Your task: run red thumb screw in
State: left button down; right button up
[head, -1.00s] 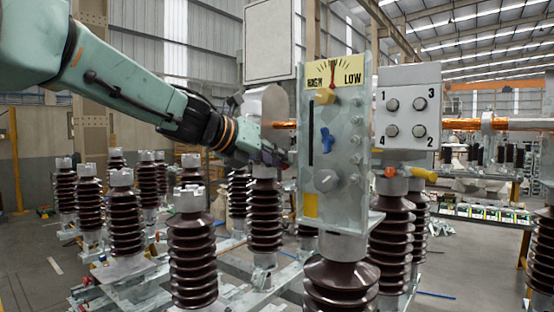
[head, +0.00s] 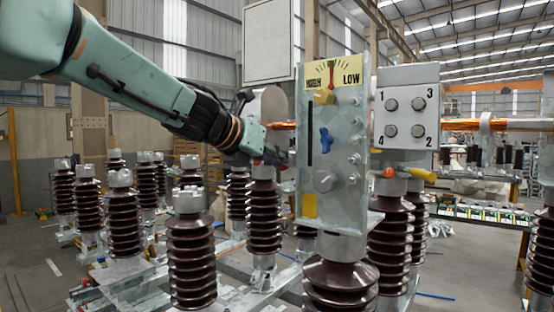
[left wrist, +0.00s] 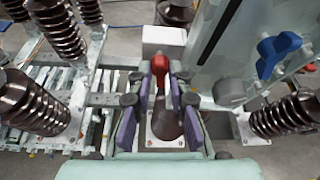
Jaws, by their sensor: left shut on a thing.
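The red thumb screw (left wrist: 160,66) shows in the left wrist view as a rounded red head between the tips of my left gripper (left wrist: 160,83). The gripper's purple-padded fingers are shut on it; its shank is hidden. In the head view my left gripper (head: 277,156) is beside the left edge of the glassy panel (head: 337,205), and the screw cannot be made out there. The panel carries a yellow HIGH/LOW gauge (head: 346,74), a yellow-orange knob (head: 324,97), a blue handle (head: 326,142) and a grey knob (head: 324,181). My right gripper is not in view.
A grey box with several numbered bolts (head: 408,103) stands right of the panel, with an orange-red knob (head: 389,172) and a yellow handle (head: 423,174) below. Several brown ribbed insulators (head: 191,260) crowd below and left of my left arm. Open floor lies at far left.

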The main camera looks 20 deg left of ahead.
pick_arm(q)
jog(key=c, duration=1.5)
grip_release()
jog(key=shift+s+f, duration=0.1)
jog(key=shift+f, duration=0.15)
jog(key=shift+r, duration=0.1)
notch_tip(320, 180, up, 10)
